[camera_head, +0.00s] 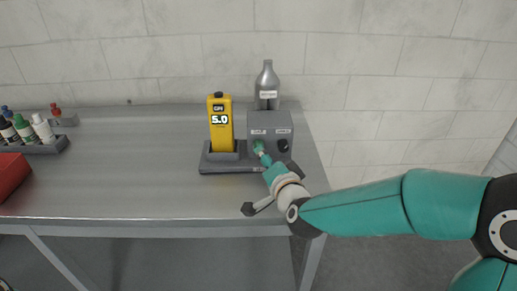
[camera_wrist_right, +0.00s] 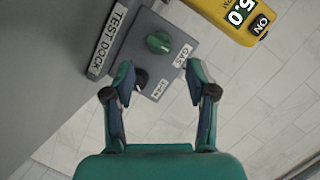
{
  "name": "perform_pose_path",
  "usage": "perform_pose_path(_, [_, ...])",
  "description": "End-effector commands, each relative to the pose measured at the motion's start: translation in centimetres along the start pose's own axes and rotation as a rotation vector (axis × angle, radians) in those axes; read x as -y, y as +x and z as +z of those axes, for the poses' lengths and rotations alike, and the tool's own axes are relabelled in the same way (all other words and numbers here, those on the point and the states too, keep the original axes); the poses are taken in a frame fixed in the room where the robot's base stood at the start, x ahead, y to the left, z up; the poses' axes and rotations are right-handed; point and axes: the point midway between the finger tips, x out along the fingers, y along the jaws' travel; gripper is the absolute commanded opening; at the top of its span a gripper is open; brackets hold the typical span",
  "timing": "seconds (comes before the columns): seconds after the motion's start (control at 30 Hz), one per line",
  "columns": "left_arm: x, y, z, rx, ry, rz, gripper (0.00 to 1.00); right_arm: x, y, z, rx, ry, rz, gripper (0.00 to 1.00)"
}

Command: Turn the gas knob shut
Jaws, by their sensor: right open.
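The green gas knob (camera_wrist_right: 158,42) sits on the grey dock box (camera_wrist_right: 172,22), beside a "GAS" label, in the right wrist view. A black knob (camera_wrist_right: 140,78) with its own label is on the same face; it also shows in the head view (camera_head: 283,146). My right gripper (camera_wrist_right: 161,72) is open, its two fingers apart and pointing at the box face. The green knob lies beyond the fingertips, and the black knob appears close to one finger. I see nothing held. In the head view, the right hand partly hides the knob area. My left gripper is not in view.
A yellow meter (camera_head: 220,125) reading 5.0 stands in the dock left of the box. A grey bottle (camera_head: 267,85) is behind the box. A rack of small bottles (camera_head: 40,142) and a red box (camera_head: 10,175) are far left. The middle of the metal bench (camera_head: 130,170) is clear.

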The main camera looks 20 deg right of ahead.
Motion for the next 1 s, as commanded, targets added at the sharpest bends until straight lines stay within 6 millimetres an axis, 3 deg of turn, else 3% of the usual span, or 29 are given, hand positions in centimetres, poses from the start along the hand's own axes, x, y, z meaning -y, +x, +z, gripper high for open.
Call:
perform_pose_path(0.1, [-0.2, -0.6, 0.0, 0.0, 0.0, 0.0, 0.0, 0.0, 2.6, -0.1, 0.0, 0.0, 0.003, 0.57])
perform_pose_path(0.33, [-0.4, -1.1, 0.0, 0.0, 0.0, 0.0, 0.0, 0.0, 6.0, -0.2, -0.002, 0.001, 0.002, 0.57])
perform_pose_path(0.77, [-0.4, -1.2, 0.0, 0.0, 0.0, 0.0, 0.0, -0.1, 7.2, -0.1, -0.001, 0.0, 0.002, 0.57])
perform_pose_path(0.8, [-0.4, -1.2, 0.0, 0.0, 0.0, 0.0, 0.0, -0.1, 7.2, -0.1, -0.002, 0.0, 0.002, 0.55])
perform_pose_path(1.0, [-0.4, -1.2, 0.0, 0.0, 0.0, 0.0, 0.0, -0.1, 7.2, -0.2, -0.002, 0.0, 0.002, 0.22])
